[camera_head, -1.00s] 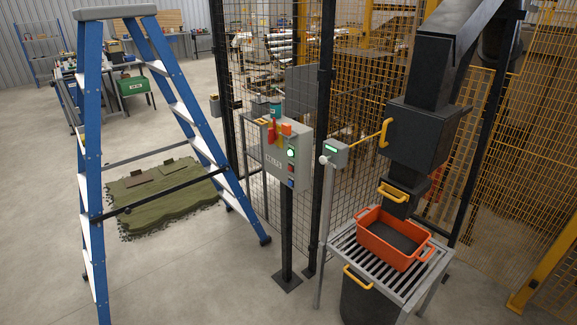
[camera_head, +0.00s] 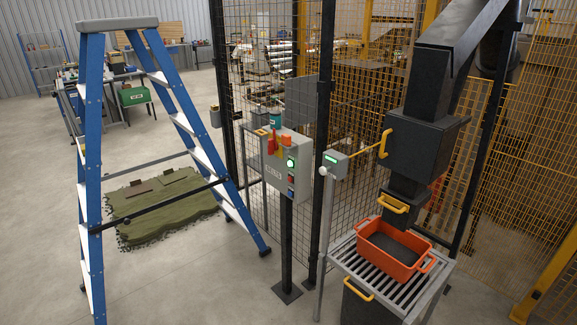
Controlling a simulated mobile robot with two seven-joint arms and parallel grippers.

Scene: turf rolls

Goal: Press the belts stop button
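A grey control box (camera_head: 286,164) stands on a dark post in front of the mesh fence, near the middle of the view. Its right side carries a lit green-white button (camera_head: 291,163), with a red button (camera_head: 291,179) and a further small button below it. Which of these is the belts stop button I cannot read. Orange and red items and a teal-labelled container (camera_head: 275,117) sit on top of the box. Neither of my grippers is in view.
A blue stepladder (camera_head: 92,170) stands at the left, its legs reaching close to the box. A green turf pile (camera_head: 165,205) lies behind it. Right of the box are a small grey unit (camera_head: 336,163) and a slatted stand (camera_head: 350,262) with an orange tray (camera_head: 392,262). Bare floor lies in front.

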